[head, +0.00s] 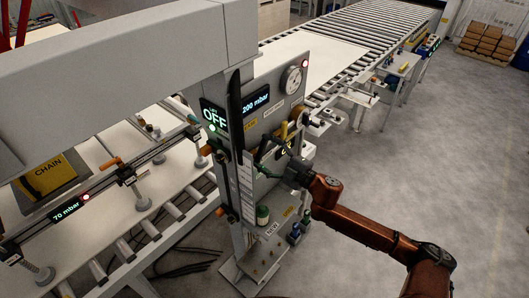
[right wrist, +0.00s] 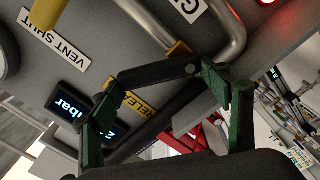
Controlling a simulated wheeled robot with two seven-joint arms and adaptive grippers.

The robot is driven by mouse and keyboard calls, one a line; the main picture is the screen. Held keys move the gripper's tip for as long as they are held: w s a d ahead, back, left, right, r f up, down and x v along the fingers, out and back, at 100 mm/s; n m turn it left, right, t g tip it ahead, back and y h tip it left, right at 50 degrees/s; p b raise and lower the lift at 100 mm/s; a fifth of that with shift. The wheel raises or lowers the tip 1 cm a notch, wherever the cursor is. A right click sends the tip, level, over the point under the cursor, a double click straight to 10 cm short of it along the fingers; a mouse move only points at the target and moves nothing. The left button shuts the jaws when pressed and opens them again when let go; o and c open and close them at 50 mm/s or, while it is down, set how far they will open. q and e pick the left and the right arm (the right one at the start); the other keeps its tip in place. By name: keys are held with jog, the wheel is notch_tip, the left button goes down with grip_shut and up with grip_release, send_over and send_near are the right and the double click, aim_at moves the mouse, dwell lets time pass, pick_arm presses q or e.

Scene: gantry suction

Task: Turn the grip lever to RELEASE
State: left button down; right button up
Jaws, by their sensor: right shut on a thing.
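My right gripper (head: 268,156) is at the front of the grey control panel (head: 268,98). In the right wrist view its green-padded fingers (right wrist: 162,86) stand on either side of a dark bar, which I take to be the grip lever (right wrist: 160,74). The gripper is shut on it. A white label starting with "G" (right wrist: 190,8) is on the other side of the lever. The lever's exact angle cannot be told in the head view. My left gripper is not in view.
A yellow handle (right wrist: 47,12) sits near the VENT SHUT label (right wrist: 55,62). A bent metal pipe (right wrist: 232,35) runs close to the right finger. The floor to the right (head: 440,160) is clear.

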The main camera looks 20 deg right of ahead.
jog(key=n, duration=0.2)
jog(key=a+n, duration=0.1)
jog(key=shift+s+r, duration=0.15)
jog(key=shift+s, duration=0.15)
jog(key=shift+s+a+n, duration=0.1)
jog(key=shift+a+n, duration=0.05)
jog(key=shift+n, duration=0.75)
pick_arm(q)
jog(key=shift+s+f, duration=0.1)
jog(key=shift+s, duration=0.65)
pick_arm(e)
jog(key=shift+s+a+n, duration=0.15)
jog(key=shift+a+n, duration=0.1)
jog(key=shift+n, duration=0.45)
jog(key=o, duration=1.6)
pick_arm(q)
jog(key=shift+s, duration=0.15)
pick_arm(e)
jog(key=shift+o, duration=0.4)
jog(key=v, duration=1.2)
